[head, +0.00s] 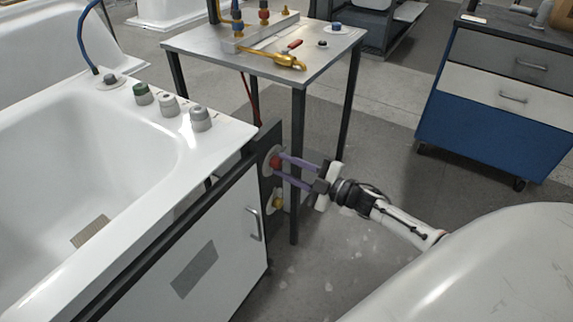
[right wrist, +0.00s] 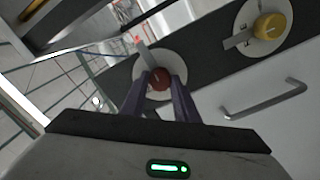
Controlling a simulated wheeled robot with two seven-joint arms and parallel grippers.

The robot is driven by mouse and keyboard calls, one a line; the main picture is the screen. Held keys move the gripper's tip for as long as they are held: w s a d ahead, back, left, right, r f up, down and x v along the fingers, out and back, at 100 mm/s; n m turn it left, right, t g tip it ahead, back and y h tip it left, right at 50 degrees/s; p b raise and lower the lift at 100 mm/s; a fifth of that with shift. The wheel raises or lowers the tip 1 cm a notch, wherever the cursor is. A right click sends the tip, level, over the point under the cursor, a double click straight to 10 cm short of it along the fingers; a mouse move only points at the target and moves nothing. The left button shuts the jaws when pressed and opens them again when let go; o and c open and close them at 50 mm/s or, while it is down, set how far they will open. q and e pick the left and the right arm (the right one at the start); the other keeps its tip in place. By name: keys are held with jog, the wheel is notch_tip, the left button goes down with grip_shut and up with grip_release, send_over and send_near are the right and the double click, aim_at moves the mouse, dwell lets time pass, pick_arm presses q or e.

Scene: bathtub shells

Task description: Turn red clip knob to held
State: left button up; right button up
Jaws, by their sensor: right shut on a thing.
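The red clip knob (head: 276,162) sits on a round light plate on the dark panel at the end of the white tub cabinet. My right gripper (head: 284,170) reaches it from the right with its purple fingers. In the right wrist view the red knob (right wrist: 158,80) lies between the fingertips, and the gripper (right wrist: 160,84) is shut on it. A grey clip tab sticks out from the knob's plate toward the top of that view. Part of the knob is hidden by the fingers. My left gripper is not in view.
A yellow knob (head: 277,203) on its own plate is below the red one; it also shows in the right wrist view (right wrist: 269,26). A cabinet door handle (head: 253,224) is close by. A metal table (head: 262,58) with a leg (head: 298,150) stands just behind my fingers.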

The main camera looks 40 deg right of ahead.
jog(key=shift+m, duration=0.3)
dwell(0.4)
jog(key=o, duration=1.1)
jog(key=shift+c, duration=0.2)
jog(key=p+v, duration=0.1)
jog(key=v, duration=0.9)
jog(key=shift+s, duration=0.15)
